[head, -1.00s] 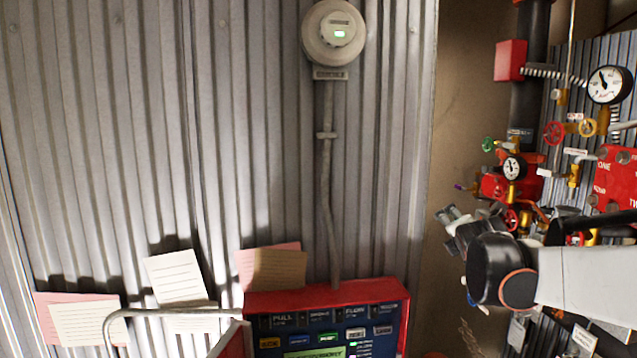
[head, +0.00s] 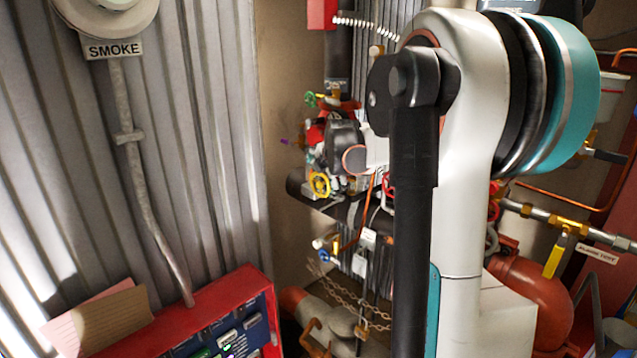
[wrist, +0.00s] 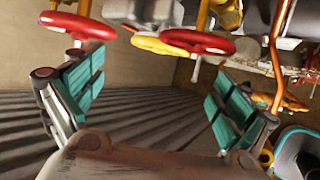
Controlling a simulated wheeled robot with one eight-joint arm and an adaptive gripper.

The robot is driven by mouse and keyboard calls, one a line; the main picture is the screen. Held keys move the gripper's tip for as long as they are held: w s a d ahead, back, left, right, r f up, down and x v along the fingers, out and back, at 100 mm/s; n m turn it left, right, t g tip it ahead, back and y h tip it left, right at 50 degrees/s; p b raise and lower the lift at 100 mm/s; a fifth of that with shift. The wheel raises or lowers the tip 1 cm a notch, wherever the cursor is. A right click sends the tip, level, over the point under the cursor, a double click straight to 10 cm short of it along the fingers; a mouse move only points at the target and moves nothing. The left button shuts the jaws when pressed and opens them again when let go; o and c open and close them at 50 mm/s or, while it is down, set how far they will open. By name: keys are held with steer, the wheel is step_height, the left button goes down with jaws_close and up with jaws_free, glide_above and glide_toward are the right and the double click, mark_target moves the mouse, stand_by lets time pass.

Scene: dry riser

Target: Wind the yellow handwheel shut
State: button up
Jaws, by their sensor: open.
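The yellow handwheel (head: 320,185) shows in the head view, small, on the pipework left of my arm. In the wrist view a yellow wheel rim (wrist: 152,45) shows near the top middle, partly covered by a red handwheel (wrist: 197,41). My gripper (wrist: 153,75) is open, with its two teal-padded fingers wide apart and nothing between them. The yellow rim is beyond the fingertips, above the gap in the picture, and looks apart from them. The gripper's fingers cannot be made out in the head view.
Another red handwheel (wrist: 77,25) is at the upper left in the wrist view, near the left finger. An orange pipe (wrist: 279,60) runs down on the right. A red panel box (head: 235,290) stands at the lower left in the head view. My arm hides much of the pipework.

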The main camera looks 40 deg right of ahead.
mark_target(319, 185)
steer(key=p+x, duration=0.1)
steer(key=x, duration=0.7)
steer(key=shift+w+d+f, duration=0.15)
steer(key=shift+f, duration=0.05)
steer(key=shift+c, duration=0.4)
steer(key=c, duration=1)
